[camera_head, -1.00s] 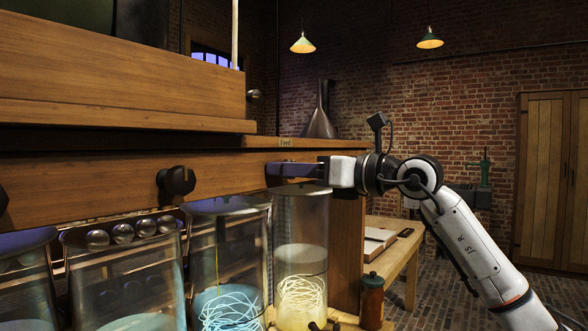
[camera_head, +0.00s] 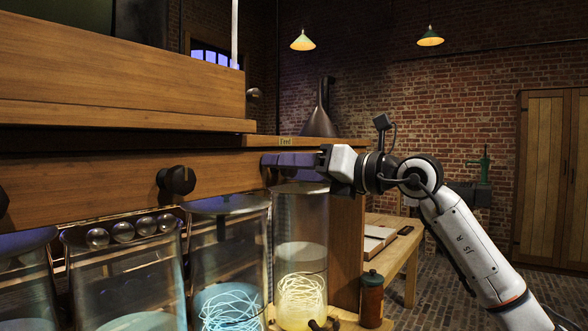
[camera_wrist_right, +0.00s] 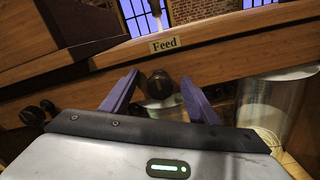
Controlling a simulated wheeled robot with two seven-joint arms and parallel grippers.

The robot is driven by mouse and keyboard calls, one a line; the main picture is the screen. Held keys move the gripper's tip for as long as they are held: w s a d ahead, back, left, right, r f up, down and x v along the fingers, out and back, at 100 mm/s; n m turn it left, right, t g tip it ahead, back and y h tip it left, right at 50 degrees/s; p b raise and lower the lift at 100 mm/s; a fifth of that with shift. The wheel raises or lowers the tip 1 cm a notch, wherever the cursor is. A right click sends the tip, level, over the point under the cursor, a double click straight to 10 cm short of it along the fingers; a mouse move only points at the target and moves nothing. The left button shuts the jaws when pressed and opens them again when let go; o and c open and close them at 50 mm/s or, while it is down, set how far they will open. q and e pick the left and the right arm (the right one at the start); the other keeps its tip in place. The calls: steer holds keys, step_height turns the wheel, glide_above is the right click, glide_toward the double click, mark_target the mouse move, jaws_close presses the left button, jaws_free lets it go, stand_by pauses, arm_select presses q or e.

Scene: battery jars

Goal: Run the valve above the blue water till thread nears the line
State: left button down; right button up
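A glass jar (camera_head: 228,255) holds blue water with pale tangled thread (camera_head: 230,309) low inside. To its right a jar (camera_head: 301,235) holds yellowish liquid with thread; it also shows in the right wrist view (camera_wrist_right: 271,103). A dark knob (camera_head: 176,180) sits on the wooden front above the jars, left of my right gripper. My right gripper (camera_head: 276,161) is at the front below the "Feed" label (camera_head: 286,142). In the right wrist view its purple fingers (camera_wrist_right: 161,78) stand apart, with a dark knob (camera_wrist_right: 159,84) between them. Contact is not clear. My left gripper is not in view.
A brown bottle (camera_head: 372,298) stands right of the yellow jar. A wooden table (camera_head: 400,258) with an open book (camera_head: 378,240) is behind. The wooden front's ledge overhangs the jars.

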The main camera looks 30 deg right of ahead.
steer(key=shift+s+d+f+b, duration=0.1)
steer(key=shift+s+d+b, duration=0.1)
steer(key=shift+s+b, duration=0.15)
steer(key=b+v, duration=0.1)
steer(key=v, duration=0.2)
steer(key=shift+b, duration=0.35)
steer(key=shift+s+d, duration=0.2)
steer(key=shift+s, duration=0.35)
